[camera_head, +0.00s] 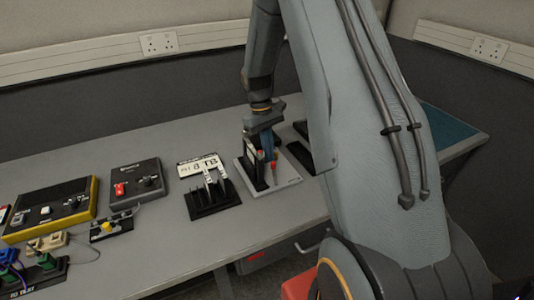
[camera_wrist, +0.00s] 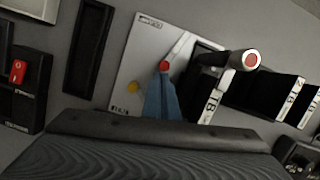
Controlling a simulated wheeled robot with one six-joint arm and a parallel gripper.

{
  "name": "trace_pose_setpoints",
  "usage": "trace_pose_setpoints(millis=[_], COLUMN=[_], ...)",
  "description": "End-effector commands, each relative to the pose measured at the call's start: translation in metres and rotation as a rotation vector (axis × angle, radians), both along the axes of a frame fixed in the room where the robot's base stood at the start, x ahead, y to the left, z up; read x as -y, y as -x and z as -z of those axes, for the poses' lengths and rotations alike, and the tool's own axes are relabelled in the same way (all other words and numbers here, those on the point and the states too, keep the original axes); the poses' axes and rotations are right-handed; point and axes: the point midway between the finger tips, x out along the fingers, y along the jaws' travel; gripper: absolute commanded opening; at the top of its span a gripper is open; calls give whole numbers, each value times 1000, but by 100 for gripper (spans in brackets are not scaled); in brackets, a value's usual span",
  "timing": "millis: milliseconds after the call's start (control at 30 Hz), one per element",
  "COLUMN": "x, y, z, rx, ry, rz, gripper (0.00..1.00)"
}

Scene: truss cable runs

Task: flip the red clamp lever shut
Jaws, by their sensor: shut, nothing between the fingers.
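A light grey plate (camera_head: 287,178) lies on the bench under my gripper and fills the upper middle of the wrist view (camera_wrist: 137,62). A red-tipped part (camera_head: 273,166) stands on it in the head view. The wrist view shows a small red knob (camera_wrist: 165,66) on a pale bar, and a grey cylinder with a red end (camera_wrist: 250,59) on a black arm to its right. I cannot tell which is the clamp lever's handle. My gripper's blue fingers (camera_head: 267,143) are shut and empty. Their tips (camera_wrist: 164,78) appear right at the red knob; contact is unclear.
A black rack with white labelled cards (camera_head: 212,197) stands left of the plate. A dark box with a red switch (camera_head: 120,189) and a yellow-edged box (camera_head: 50,209) lie further left. Bare bench (camera_head: 285,215) shows in front of the plate.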

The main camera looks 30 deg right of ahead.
Motion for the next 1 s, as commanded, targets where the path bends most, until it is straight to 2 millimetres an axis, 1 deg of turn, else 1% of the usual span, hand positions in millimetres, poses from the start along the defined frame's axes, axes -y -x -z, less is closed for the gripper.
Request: trace_pose_setpoints(millis=[467,700,1000], x=[25,36,45], y=[10,19,32], z=[0,0,-1], rx=[-2,-3,-3], ry=[-1,0,0], rz=[422,650,914], gripper=[0,0,0])
